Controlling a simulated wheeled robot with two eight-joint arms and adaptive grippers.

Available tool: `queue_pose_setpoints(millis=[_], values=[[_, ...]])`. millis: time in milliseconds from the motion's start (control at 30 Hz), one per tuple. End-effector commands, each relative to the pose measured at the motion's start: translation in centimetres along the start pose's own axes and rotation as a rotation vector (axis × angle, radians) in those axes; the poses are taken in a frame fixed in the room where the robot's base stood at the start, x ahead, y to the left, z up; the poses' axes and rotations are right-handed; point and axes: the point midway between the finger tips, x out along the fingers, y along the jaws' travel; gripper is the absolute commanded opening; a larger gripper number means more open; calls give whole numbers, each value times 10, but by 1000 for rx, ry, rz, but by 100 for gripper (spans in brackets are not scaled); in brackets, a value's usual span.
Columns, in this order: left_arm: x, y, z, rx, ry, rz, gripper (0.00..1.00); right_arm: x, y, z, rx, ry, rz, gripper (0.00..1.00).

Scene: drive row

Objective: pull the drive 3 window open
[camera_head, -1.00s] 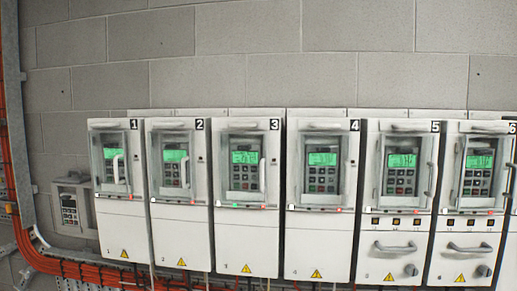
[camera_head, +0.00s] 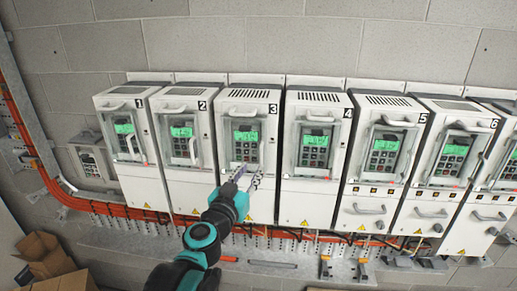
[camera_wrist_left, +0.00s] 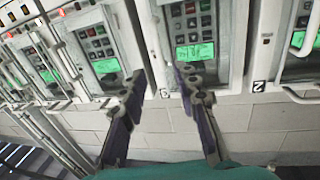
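Drive 3 (camera_head: 262,204) is a white cabinet, third from the left in the head view. Its upper front has a window (camera_head: 245,137) over a green display and keypad; the window looks shut. In the wrist view, which is upside down, the drive 3 display (camera_wrist_left: 195,52) shows just beyond the fingers. My left gripper (camera_head: 247,178) is open and empty, in front of the lower part of drive 3's window. It also shows in the wrist view (camera_wrist_left: 161,76), with two dark fingers spread apart. The fingers partly cover the window's lower edge. My right gripper is not in view.
Drive 2 (camera_head: 185,145) and drive 4 (camera_head: 313,148) stand close on either side, with their own handles. Orange cables (camera_head: 125,208) run below the row. A metal shelf (camera_head: 345,268) with small parts lies under it, and cardboard boxes (camera_head: 45,256) stand lower left.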

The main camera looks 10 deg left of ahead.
Motion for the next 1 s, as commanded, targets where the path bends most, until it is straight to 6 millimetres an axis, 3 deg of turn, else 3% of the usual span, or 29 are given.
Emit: queue_pose_setpoints(millis=[500, 900, 1000], values=[[67, 0, 0, -1, 0, 2, 31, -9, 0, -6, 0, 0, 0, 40], [74, 0, 1, -1, 0, 2, 31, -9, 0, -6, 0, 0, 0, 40], [74, 0, 1, -1, 0, 2, 4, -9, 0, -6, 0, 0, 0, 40]])
